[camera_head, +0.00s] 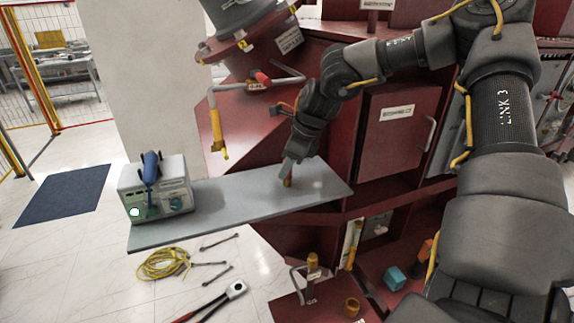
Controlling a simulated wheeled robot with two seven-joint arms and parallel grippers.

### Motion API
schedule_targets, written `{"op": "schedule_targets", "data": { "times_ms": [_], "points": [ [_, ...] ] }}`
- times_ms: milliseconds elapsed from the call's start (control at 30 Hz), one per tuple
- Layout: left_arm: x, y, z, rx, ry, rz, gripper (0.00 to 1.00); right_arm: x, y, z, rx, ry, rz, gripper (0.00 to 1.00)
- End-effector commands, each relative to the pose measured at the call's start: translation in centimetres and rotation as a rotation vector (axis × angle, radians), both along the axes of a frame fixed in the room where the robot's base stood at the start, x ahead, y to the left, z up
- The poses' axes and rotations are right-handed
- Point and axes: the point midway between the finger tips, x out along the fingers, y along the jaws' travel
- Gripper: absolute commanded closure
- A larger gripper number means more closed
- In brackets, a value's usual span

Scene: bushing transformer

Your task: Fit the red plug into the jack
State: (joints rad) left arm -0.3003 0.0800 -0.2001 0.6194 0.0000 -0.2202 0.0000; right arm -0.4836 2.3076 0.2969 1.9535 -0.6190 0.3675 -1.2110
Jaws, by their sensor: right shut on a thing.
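My right gripper (287,176) reaches down over the grey shelf and is shut on a small orange-red piece (288,183), which looks like the red plug. Most of the piece is hidden by the fingers, and I cannot tell whether it touches the shelf. A light grey-green box (130,203) stands at the shelf's left end, apart from the gripper. Its front has a round dark fitting (176,204), which may be the jack, and a lit round spot. A blue object (150,167) sits at the top and front of the box. My left gripper is out of view.
The grey shelf (235,205) is clear between box and gripper. A bent pipe with a yellow end (217,133) hangs behind it. Red cabinets (395,130) stand at right. A yellow cable coil (163,263) and tools lie on the floor in front.

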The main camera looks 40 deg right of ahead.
Motion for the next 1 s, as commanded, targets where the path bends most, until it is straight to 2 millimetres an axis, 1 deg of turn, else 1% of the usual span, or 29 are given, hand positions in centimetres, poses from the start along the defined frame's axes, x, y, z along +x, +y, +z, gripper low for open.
{"op": "schedule_targets", "data": {
  "times_ms": [133,167,300,567,667,700,767,867,1000],
  "points": [
    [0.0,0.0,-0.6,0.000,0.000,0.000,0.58,0.0,0.0,-0.4,-0.001,-0.001,0.000,1.00],
    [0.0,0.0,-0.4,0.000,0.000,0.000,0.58,0.0,0.0,-0.2,-0.001,-0.001,0.000,0.75],
    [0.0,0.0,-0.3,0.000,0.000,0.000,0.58,0.0,0.0,-0.2,0.000,0.000,0.000,0.57],
    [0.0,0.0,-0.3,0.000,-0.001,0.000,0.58,0.0,0.0,-0.2,0.000,0.000,0.000,0.57],
    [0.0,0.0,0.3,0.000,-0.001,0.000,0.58,0.0,0.0,0.3,0.000,0.000,0.000,0.57],
    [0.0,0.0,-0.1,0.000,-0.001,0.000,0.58,0.0,-0.1,0.4,-0.001,-0.002,0.000,0.57],
    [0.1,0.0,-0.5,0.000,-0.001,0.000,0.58,-0.3,-0.3,1.0,-0.001,-0.003,0.000,0.57],
    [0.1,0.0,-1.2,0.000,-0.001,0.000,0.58,-0.8,-0.6,2.7,-0.001,-0.007,-0.001,0.57],
    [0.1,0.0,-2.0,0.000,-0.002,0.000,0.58,-1.8,-1.4,5.6,-0.002,-0.008,-0.001,0.57]
  ]
}}
